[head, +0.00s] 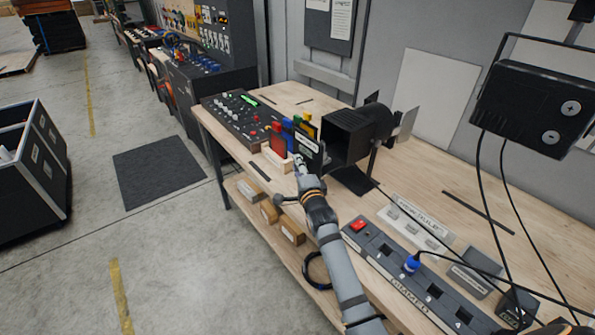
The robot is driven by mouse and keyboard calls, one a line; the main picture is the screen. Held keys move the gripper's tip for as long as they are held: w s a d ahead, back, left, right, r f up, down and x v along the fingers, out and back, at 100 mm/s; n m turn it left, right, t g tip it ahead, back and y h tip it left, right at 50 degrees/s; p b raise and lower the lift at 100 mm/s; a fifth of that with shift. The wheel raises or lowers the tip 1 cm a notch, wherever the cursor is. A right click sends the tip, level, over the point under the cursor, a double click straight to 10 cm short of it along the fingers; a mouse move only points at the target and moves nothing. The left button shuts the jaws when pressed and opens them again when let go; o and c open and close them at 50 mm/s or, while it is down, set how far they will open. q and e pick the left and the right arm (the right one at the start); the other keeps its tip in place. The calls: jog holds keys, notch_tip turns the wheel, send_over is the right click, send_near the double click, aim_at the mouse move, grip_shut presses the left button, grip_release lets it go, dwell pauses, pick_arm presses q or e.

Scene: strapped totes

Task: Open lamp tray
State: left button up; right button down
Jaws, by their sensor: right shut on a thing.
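A black stage lamp (352,135) stands on the wooden workbench, its square open front facing left. A dark upright plate with a white label (309,150) is just left of that front; I cannot tell whether it touches the lamp. My right gripper (299,164) is at the plate's lower left edge and appears shut on it. The fingertips are small and partly hidden by the gripper body. No part is clearly marked as the lamp tray. My left gripper is not in view.
A wooden rack (274,158) with red, blue, green and yellow pieces stands close left of the gripper. A control desk (243,119) is beyond it. A dimmer strip (395,281) lies along the bench's front. A black floodlight (533,107) with hanging cables is at right.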

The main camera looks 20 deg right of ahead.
jog(key=shift+d+f, duration=0.1)
jog(key=shift+f, duration=0.05)
jog(key=c, duration=1.5)
grip_release()
jog(key=shift+o, duration=2.3)
jog(key=shift+d, duration=0.1)
jog(key=shift+s, duration=0.2)
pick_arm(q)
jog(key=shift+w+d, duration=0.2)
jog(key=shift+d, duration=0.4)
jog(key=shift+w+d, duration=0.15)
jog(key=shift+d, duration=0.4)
pick_arm(e)
jog(key=s, duration=1.1)
jog(key=shift+s+a, duration=0.25)
jog(key=shift+s, duration=0.1)
